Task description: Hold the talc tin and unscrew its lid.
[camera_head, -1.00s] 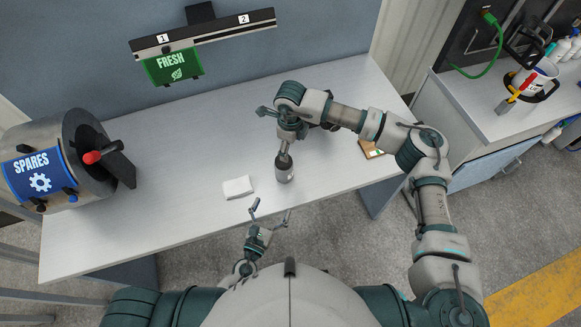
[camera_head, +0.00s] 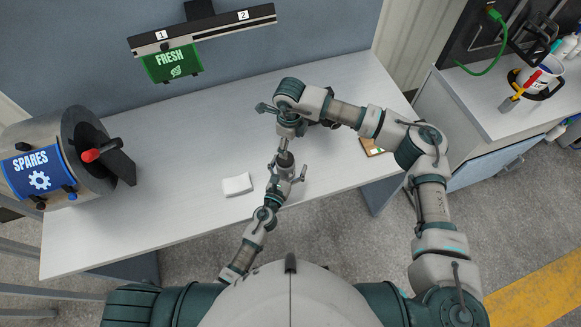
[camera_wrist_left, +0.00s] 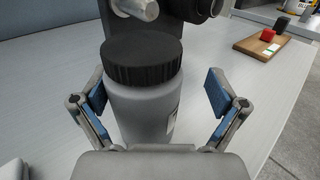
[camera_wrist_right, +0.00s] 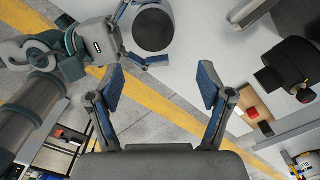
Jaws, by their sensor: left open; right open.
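The talc tin (camera_wrist_left: 143,105) is a grey cylinder with a black ribbed lid (camera_wrist_left: 143,62). It stands upright on the table, and the lid is on it. My left gripper (camera_wrist_left: 160,95) is open, with its blue-padded fingers on either side of the tin and gaps visible to them. In the head view my left gripper (camera_head: 287,168) hides most of the tin. My right gripper (camera_wrist_right: 160,88) is open and empty above the tin's area. In the right wrist view the dark lid (camera_wrist_right: 153,28) shows from above, beyond the fingertips, between the left gripper's fingers.
A white block (camera_head: 237,185) lies left of the tin on the grey table (camera_head: 190,215). A SPARES drum (camera_head: 85,155) stands at the left end. A wooden board (camera_wrist_left: 262,44) with red and black pieces lies to the right.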

